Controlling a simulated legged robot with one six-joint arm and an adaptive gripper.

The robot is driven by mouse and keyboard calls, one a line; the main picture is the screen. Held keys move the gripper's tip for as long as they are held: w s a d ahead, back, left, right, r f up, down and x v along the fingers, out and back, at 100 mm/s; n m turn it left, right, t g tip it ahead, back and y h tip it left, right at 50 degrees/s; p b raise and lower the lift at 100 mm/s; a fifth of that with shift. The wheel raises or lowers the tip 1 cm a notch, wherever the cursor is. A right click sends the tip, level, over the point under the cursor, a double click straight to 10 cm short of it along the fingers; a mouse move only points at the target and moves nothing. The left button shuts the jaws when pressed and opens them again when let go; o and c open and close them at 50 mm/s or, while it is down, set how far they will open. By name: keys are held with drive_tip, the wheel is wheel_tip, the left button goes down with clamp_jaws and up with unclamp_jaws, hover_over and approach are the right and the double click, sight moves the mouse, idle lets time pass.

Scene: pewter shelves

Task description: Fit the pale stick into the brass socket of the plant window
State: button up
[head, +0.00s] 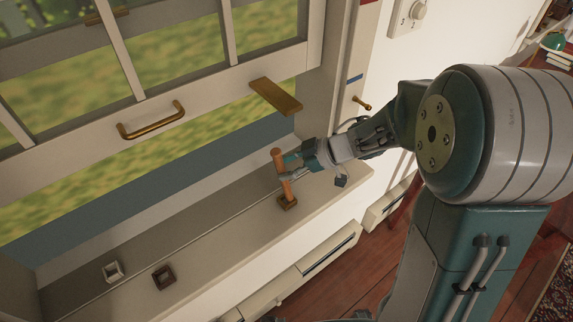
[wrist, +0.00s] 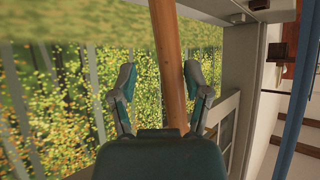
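The stick (head: 277,160) is a light orange-brown wooden rod with a wider top end. It stands roughly upright on the window sill, its foot at the small square brass socket (head: 287,203). The foot appears to be inside the socket, but its depth cannot be told. My gripper (head: 288,168) is at the stick's upper half, reaching in from the right. In the wrist view the stick (wrist: 168,60) passes between the two spread fingers (wrist: 159,85). A clear gap shows on the left finger's side; the right finger is close to the stick. The socket is not visible there.
A white square socket (head: 113,271) and a dark brown one (head: 163,277) sit at the sill's left. The middle of the sill (head: 220,225) is clear.

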drive_tip(key=v, duration=1.2)
drive_tip(key=shift+o, duration=0.6)
drive_tip(key=shift+w+a+r, duration=0.1)
drive_tip(key=w+d+r+m+t+h, duration=0.3)
drive_tip(key=w+r+m+t+h, duration=0.3)
drive_tip(key=r+t, duration=0.5)
drive_tip(key=s+d+r+m+h, duration=0.2)
drive_tip(key=s+d+m+h, duration=0.3)
drive_tip(key=d+m+h, duration=0.15)
drive_tip(key=s+a+f+m+g+h, duration=0.1)
drive_tip(key=s+a+f+m+g, duration=0.2)
drive_tip(key=s, duration=0.5)
drive_tip(key=m+g+y, duration=0.2)
drive_tip(key=m+g, duration=0.8)
drive_tip(key=m, duration=0.1)
hover_over(258, 224)
drive_tip(key=f, duration=2.3)
drive_tip(key=shift+s+a+f, duration=0.2)
drive_tip(key=shift+s+f, duration=0.1)
drive_tip(key=shift+y, duration=0.25)
drive_tip(key=shift+w+d+f, duration=0.1)
drive_tip(key=shift+w+f, duration=0.05)
drive_tip(key=shift+f, duration=1.2)
drive_tip(key=shift+w+d+f, duration=0.1)
drive_tip(key=shift+f, duration=1.25)
clamp_jaws()
